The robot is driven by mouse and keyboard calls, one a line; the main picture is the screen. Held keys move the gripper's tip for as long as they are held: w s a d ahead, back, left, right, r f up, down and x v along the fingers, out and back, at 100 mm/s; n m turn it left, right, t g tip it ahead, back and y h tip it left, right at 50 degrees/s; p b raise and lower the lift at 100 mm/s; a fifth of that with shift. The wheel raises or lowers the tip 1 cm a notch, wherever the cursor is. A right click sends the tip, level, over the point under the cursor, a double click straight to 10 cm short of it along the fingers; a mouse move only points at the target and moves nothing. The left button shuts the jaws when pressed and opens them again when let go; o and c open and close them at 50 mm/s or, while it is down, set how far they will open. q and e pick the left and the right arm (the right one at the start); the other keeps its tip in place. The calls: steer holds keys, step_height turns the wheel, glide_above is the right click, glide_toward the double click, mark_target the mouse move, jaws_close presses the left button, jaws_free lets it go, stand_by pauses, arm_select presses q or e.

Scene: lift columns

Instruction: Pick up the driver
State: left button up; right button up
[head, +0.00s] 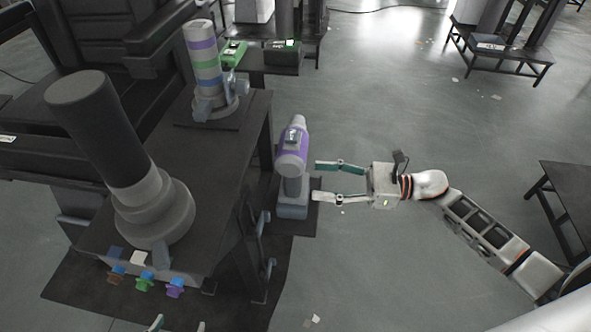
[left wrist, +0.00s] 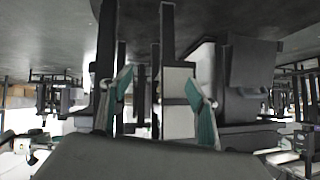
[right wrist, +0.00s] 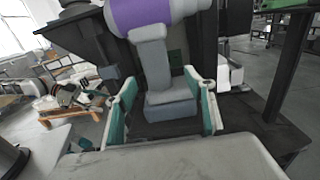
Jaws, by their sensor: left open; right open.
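The driver (head: 292,160), with a purple and grey body, a grey handle and a blue-grey base, stands upright on a dark surface beside the dark table. My right gripper (head: 315,181) is open just right of the driver, its fingertips pointing at the handle and apart from it. In the right wrist view the driver's handle (right wrist: 153,62) shows between the open fingers (right wrist: 160,78), with the purple body cut off at the top edge. My left gripper (head: 178,325) barely shows at the bottom edge of the head view. In the left wrist view its fingers (left wrist: 158,80) are open and empty.
The dark table (head: 222,165) carries a large dark cylinder on a grey base (head: 155,212) and a banded column (head: 203,60). Several coloured clips (head: 145,281) line its front edge. Open grey floor (head: 400,110) lies to the right; another dark table (head: 570,185) stands at the right edge.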

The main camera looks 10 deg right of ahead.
mark_target(293, 179)
steer(key=x, duration=0.3)
steer(key=p+x, duration=0.1)
steer(key=x, duration=0.1)
steer(key=shift+s+r, duration=0.25)
steer(key=shift+x, duration=1.1)
steer(key=shift+a+f, duration=0.25)
steer(key=shift+a, duration=0.1)
arm_select(q)
steer(key=shift+s+a+f, duration=0.3)
steer(key=shift+s, duration=0.3)
steer(key=shift+w+r, duration=0.1)
arm_select(e)
jaws_close()
arm_select(q)
steer(key=shift+w+r, duration=0.15)
arm_select(e)
steer(key=shift+w+r, duration=0.1)
steer(key=shift+r, duration=0.1)
